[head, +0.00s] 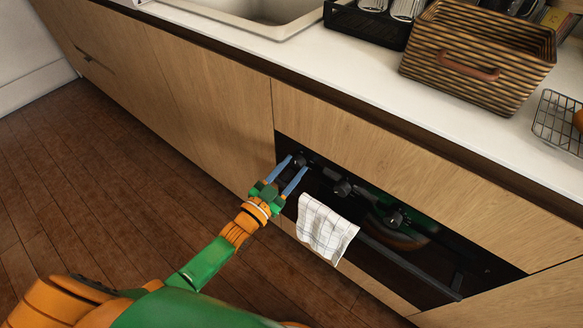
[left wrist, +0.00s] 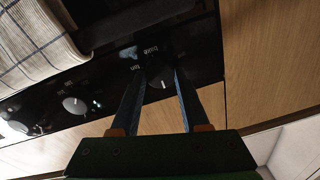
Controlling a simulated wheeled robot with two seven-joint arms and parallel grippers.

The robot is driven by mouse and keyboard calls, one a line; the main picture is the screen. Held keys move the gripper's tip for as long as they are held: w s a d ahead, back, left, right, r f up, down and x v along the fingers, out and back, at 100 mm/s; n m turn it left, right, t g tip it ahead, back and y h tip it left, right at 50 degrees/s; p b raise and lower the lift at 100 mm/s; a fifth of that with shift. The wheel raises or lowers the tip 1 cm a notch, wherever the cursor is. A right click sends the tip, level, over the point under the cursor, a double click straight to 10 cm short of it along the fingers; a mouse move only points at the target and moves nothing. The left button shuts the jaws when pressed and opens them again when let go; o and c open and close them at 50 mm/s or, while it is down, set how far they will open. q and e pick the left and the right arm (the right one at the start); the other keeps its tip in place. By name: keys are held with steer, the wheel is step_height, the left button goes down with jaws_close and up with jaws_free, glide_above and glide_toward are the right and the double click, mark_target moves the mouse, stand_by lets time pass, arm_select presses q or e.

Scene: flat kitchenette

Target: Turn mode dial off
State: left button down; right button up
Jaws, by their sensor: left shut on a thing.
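The mode dial (head: 299,159) is the leftmost in the head view. My left gripper (head: 295,163) reaches it from the front, with its two blue fingers on either side. In the left wrist view, the mode dial (left wrist: 161,84) sits between the fingertips of my left gripper (left wrist: 160,72), which is shut on it. Its white pointer mark points down in that picture. My right gripper is not in view.
Two more dials, a middle one (head: 342,187) and a right one (head: 395,218), are on the panel. A checked towel (head: 325,228) hangs on the oven front close to my gripper. A wicker basket (head: 475,60) and a wire rack (head: 558,122) stand on the counter above.

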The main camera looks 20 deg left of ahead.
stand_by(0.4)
arm_select(q)
steer(key=shift+c, duration=2)
jaws_free()
steer(key=p+v, duration=0.1)
steer(key=v, duration=0.6)
